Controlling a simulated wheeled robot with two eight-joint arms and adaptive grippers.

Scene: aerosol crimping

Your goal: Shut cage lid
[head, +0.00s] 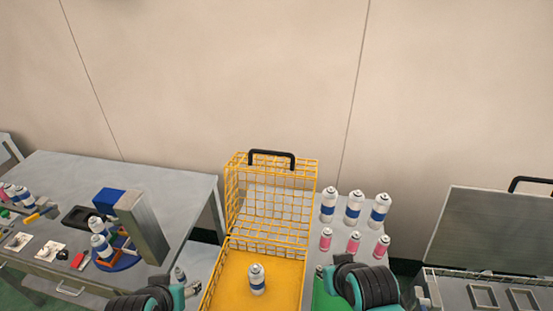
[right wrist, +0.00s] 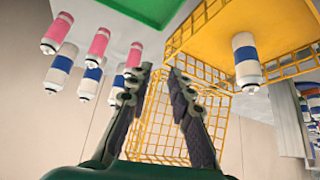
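A yellow wire cage (head: 210,295) stands in the middle of the head view with its lid (head: 270,193) raised upright at the back. A black handle (head: 271,154) tops the lid. A white can with a blue band (head: 256,279) stands inside on the yellow floor. My right gripper (right wrist: 160,70) is open and empty; in its wrist view the lid mesh (right wrist: 160,120) shows behind and between the fingers. In the head view my right arm is at the cage's right. My left gripper (head: 188,287) is at the cage's left; its finger state is unclear.
White-and-blue cans (head: 353,206) and pink cans (head: 353,243) stand right of the cage, close to my right arm. A green surface (head: 325,297) lies beside the cage. A left table (head: 180,190) carries a blue-and-grey device (head: 140,225). A grey open-lidded case (head: 490,230) stands far right.

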